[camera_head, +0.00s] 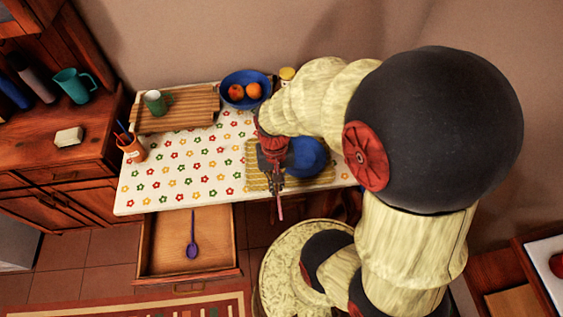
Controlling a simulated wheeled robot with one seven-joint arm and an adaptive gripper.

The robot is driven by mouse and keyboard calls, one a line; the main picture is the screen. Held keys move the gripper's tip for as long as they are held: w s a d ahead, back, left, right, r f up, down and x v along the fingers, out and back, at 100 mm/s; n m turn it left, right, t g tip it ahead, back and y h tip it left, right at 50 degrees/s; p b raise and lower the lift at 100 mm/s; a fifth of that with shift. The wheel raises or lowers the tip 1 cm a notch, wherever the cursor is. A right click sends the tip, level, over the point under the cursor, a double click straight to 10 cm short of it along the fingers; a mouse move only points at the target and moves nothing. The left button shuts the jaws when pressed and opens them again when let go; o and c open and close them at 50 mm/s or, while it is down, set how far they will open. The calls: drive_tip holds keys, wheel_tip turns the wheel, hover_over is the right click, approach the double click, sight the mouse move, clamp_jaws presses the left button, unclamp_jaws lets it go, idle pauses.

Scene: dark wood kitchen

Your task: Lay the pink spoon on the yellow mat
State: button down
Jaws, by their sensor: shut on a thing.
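The yellow mat (256,180) lies at the front right part of the flowered tabletop, partly hidden by my arm and gripper. A blue plate or bowl (308,158) sits on it. My gripper (277,185) points down over the left half of the mat. It is shut on the pink spoon (281,209), of which only a thin pink piece shows below the fingers, near the table's front edge. The rest of the spoon is hidden, and I cannot tell whether it touches the mat.
An open drawer (160,258) below the tabletop holds a purple spoon (192,245). A blue bowl of fruit (235,79), a slatted wooden board (188,122) with a green cup (155,103), and an orange pot (131,148) of utensils stand on the table. The tabletop's left middle is clear.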

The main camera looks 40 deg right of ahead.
drive_tip(key=w+d+f+b, duration=0.2)
drive_tip(key=w+f+b, duration=0.15)
drive_tip(key=w, duration=0.45)
drive_tip(key=b, duration=0.2)
hover_over(260, 176)
drive_tip(key=f, duration=0.5)
drive_tip(key=shift+s+f, duration=0.25)
drive_tip(key=shift+s, duration=0.05)
drive_tip(key=shift+w+f+b, duration=0.2)
drive_tip(key=shift+f+b, duration=0.05)
drive_tip(key=shift+f, duration=0.75)
drive_tip(key=shift+w+f+b, duration=0.2)
drive_tip(key=shift+f, duration=0.75)
drive_tip(key=shift+f, duration=0.15)
drive_tip(key=c, duration=2)
unclamp_jaws()
drive_tip(key=shift+c, duration=0.2)
drive_tip(key=shift+o, duration=0.2)
